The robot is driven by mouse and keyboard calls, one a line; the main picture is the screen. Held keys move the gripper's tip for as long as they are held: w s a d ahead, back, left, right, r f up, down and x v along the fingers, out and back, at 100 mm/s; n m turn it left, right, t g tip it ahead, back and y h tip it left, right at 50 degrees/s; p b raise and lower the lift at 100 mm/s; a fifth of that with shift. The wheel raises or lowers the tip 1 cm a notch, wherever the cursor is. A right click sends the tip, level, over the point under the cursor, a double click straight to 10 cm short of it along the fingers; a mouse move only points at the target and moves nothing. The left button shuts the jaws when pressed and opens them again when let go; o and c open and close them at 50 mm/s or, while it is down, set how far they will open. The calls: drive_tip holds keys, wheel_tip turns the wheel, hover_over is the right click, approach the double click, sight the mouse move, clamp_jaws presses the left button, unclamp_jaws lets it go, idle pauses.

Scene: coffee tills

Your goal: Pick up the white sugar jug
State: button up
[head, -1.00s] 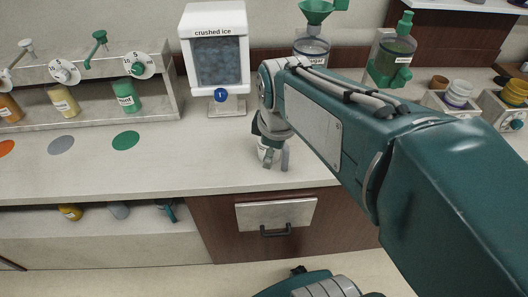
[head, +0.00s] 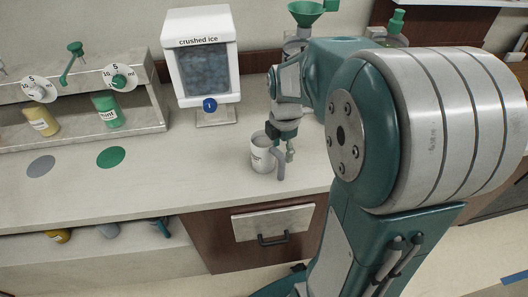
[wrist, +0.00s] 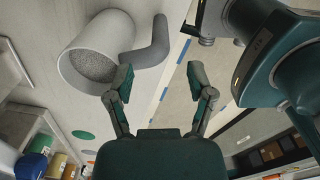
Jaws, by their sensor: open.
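The white sugar jug (head: 260,158) stands upright on the pale counter, below the crushed ice machine. Its grey handle (head: 279,163) points right and toward the front edge. In the wrist view the jug (wrist: 92,45) shows its open mouth with grainy contents, and the handle (wrist: 150,45) lies ahead of the fingertips. My gripper (head: 289,147) is just right of the jug, by the handle. In the wrist view my gripper (wrist: 158,77) is open, its fingers spread with nothing held between them. Contact with the handle cannot be told.
The crushed ice machine (head: 205,65) stands behind the jug. A syrup rack with a green mint bottle (head: 107,111) is at the left, with a green disc (head: 111,157) and a grey disc (head: 40,166) before it. A green funnel (head: 306,13) is behind my arm. The counter left of the jug is clear.

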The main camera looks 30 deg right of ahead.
sight(281, 165)
wheel_tip(281, 165, down, 7)
drive_tip(key=shift+r, duration=0.15)
clamp_jaws()
